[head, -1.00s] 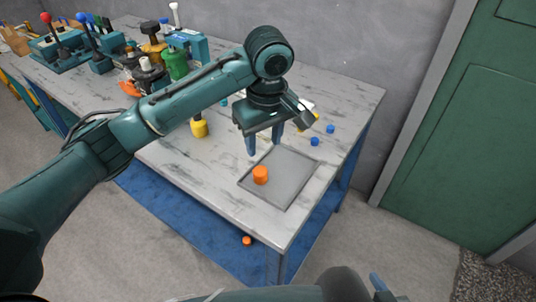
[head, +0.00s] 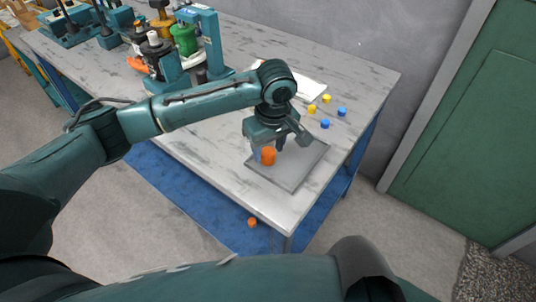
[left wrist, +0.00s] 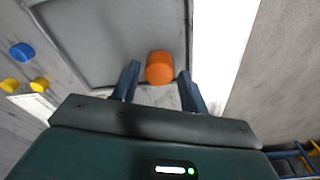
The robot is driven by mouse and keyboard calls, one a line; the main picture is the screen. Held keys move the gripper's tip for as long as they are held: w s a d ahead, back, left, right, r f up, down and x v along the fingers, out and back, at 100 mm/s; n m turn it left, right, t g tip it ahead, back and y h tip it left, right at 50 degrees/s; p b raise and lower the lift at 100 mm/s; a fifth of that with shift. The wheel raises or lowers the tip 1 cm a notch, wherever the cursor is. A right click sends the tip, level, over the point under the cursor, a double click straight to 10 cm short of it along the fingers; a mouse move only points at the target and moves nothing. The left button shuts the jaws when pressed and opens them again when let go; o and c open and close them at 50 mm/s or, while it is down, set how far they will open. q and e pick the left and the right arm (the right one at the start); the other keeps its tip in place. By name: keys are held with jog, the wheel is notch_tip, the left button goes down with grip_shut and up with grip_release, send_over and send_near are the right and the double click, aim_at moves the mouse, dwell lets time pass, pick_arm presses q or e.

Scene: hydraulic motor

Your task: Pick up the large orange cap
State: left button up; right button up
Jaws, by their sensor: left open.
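The large orange cap (head: 268,156) stands upright on the grey tray (head: 291,180) near the table's front right corner. In the left wrist view the orange cap (left wrist: 160,67) sits between and just ahead of the two fingertips. My left gripper (head: 267,150) is open and low over the tray, with its fingers close around the cap; I cannot tell whether they touch it. In the left wrist view, the open left gripper (left wrist: 157,82) holds nothing. My right gripper is not in view.
Small blue caps (head: 342,111) and yellow caps (head: 327,98) lie behind the tray. A smaller orange cap (head: 252,222) lies low, below the table's front edge. Teal machines and a green bottle (head: 185,39) stand at the back left.

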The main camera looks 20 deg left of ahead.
pick_arm(q)
jog(key=shift+w+a+f, duration=0.1)
jog(key=shift+f, duration=0.75)
jog(key=shift+c, duration=0.2)
jog(key=c, duration=0.7)
